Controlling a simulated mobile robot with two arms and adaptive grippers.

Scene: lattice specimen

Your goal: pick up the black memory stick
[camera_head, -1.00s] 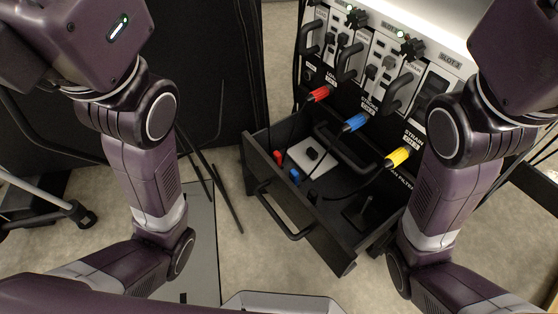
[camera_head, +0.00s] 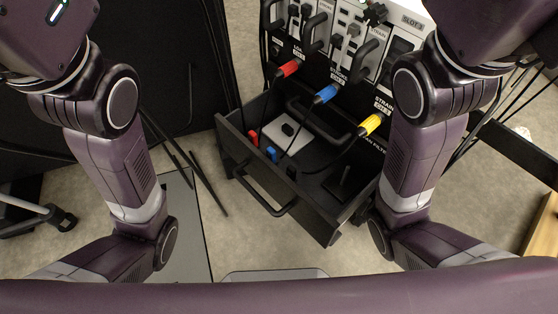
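An open dark drawer (camera_head: 325,229) juts out below the rack. A white plate (camera_head: 299,143) lies inside it with a small black block (camera_head: 288,129) on top. Another dark thin piece (camera_head: 342,182) lies in the right part of the drawer. I cannot tell for certain which dark piece is the black memory stick. Small red (camera_head: 253,137) and blue (camera_head: 271,154) pieces sit along the drawer's front left side. My two arms frame the drawer on the left and right, but neither gripper is in view.
The rack (camera_head: 402,62) behind the drawer has red (camera_head: 289,68), blue (camera_head: 327,94) and yellow (camera_head: 370,124) plugs with black cables. The drawer handle (camera_head: 272,209) sticks out in front. Thin dark rods lie on the floor to the left. A wooden edge (camera_head: 543,226) shows at far right.

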